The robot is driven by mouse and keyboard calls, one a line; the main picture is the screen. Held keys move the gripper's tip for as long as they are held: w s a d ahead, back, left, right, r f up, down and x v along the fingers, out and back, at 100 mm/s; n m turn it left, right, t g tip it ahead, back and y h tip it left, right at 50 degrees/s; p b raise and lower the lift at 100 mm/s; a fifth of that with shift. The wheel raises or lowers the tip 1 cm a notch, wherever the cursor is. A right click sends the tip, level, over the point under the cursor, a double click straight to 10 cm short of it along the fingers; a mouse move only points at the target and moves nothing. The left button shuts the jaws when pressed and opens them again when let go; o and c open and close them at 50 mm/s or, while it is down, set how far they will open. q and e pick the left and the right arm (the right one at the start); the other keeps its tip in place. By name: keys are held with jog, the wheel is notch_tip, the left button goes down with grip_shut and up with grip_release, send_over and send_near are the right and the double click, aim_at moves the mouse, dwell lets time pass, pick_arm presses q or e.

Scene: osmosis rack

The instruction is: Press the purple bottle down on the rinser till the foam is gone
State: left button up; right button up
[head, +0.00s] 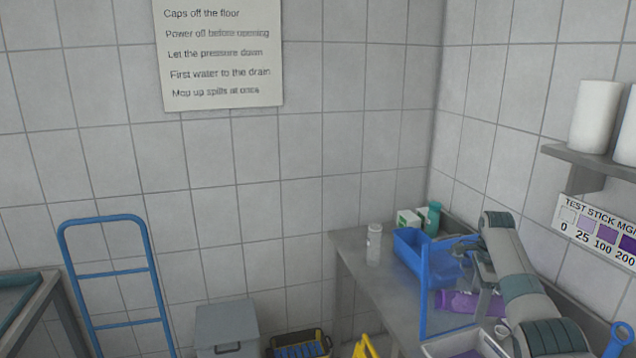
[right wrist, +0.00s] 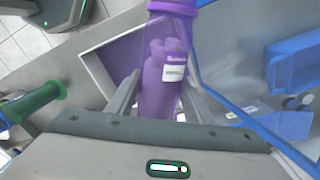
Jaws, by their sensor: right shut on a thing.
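The purple bottle (right wrist: 163,75) with a small white label is between the fingers of my right gripper (right wrist: 160,95) in the right wrist view, and the gripper is shut on it. In the head view the purple bottle (head: 458,301) shows over the steel table, left of my right arm, partly hidden by a blue upright frame and the arm. I cannot make out the rinser or any foam. My left gripper is not seen in the head view.
A blue caddy (head: 415,252), a white jar (head: 374,243) and a teal bottle (head: 433,218) stand on the steel table (head: 350,246). A light tray (head: 433,349) is at the bottom of the head view. A wall shelf (head: 602,160) is at right.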

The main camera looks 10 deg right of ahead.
aim_at(452, 301)
jog(key=a, duration=0.2)
jog(key=a+n, duration=0.1)
jog(key=a, duration=0.2)
jog(key=w+a+r+n, duration=0.1)
jog(key=a, duration=0.1)
jog(key=shift+a, duration=0.35)
jog(key=s+a+r+n, duration=0.4)
jog(key=a+r+n, duration=0.35)
jog(key=a, duration=0.45)
jog(key=s+a+r+n, duration=0.5)
jog(key=a+r+n, duration=0.3)
jog(key=a, duration=0.4)
jog(key=s+a+f+n, duration=0.2)
jog(key=s+n, duration=0.1)
jog(key=s, duration=0.4)
jog(key=s+a+f+n, duration=0.2)
jog(key=s+f, duration=0.1)
jog(key=s, duration=0.4)
notch_tip(452, 301, down, 14)
jog(key=b, duration=1.5)
jog(key=shift+w+a+f, duration=0.1)
jog(key=shift+a, duration=0.05)
